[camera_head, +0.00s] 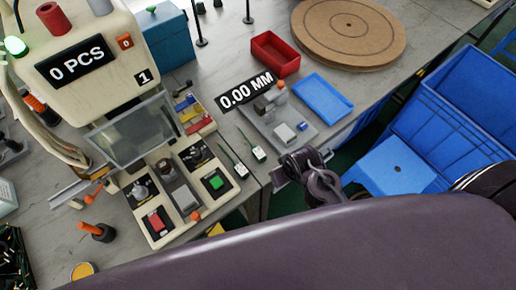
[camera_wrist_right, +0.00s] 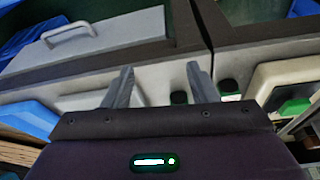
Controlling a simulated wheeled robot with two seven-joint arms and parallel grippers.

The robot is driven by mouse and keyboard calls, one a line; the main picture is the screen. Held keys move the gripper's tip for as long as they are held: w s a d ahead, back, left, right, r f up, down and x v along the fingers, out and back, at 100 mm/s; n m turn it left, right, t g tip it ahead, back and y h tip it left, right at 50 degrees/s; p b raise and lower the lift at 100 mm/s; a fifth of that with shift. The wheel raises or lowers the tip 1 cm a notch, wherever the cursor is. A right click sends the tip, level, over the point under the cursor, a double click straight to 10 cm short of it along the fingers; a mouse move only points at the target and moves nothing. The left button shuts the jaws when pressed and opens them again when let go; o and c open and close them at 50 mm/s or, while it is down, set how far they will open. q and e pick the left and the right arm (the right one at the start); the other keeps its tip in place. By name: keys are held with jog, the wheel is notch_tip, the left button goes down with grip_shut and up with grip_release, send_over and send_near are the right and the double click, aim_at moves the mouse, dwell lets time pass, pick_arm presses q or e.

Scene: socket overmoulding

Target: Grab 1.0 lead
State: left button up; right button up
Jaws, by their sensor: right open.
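Two thin leads with pale, green-marked plug ends lie side by side on the grey bench in the head view, one at the left (camera_head: 233,161) and one at the right (camera_head: 252,146). I cannot read which is the 1.0 lead. My right gripper (camera_wrist_right: 160,85) is open in the wrist view, with nothing seen between its two fingers. Dark parts with green tops show just beyond the fingers there; I cannot tell if they are the leads. In the head view my arm hides much of the foreground. My left gripper is not in view.
The cream moulding machine (camera_head: 150,205) with buttons stands left of the leads. A gauge plate (camera_head: 268,128) under a 0.00 MM display is to their right. A red bin (camera_head: 274,52), a blue tray (camera_head: 323,97), a round wooden turntable (camera_head: 350,30) and blue crates (camera_head: 455,110) lie beyond.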

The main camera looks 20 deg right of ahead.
jog(key=p, duration=0.2)
send_near(259, 153)
jog(key=s+d+f, duration=0.1)
jog(key=f, duration=0.1)
jog(key=shift+w+a+f+n+t+y, duration=0.25)
jog(key=shift+w+f+n+t+y, duration=0.15)
jog(key=shift+w+f+n+t, duration=0.25)
jog(key=shift+p+x, duration=0.85)
jog(key=shift+x, duration=1.95)
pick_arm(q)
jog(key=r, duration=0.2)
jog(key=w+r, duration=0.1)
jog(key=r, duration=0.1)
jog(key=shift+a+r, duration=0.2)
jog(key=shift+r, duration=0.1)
pick_arm(e)
jog(key=shift+a, duration=0.1)
jog(key=shift+s, duration=0.1)
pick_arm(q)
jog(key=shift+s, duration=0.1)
pick_arm(e)
jog(key=c, duration=1.1)
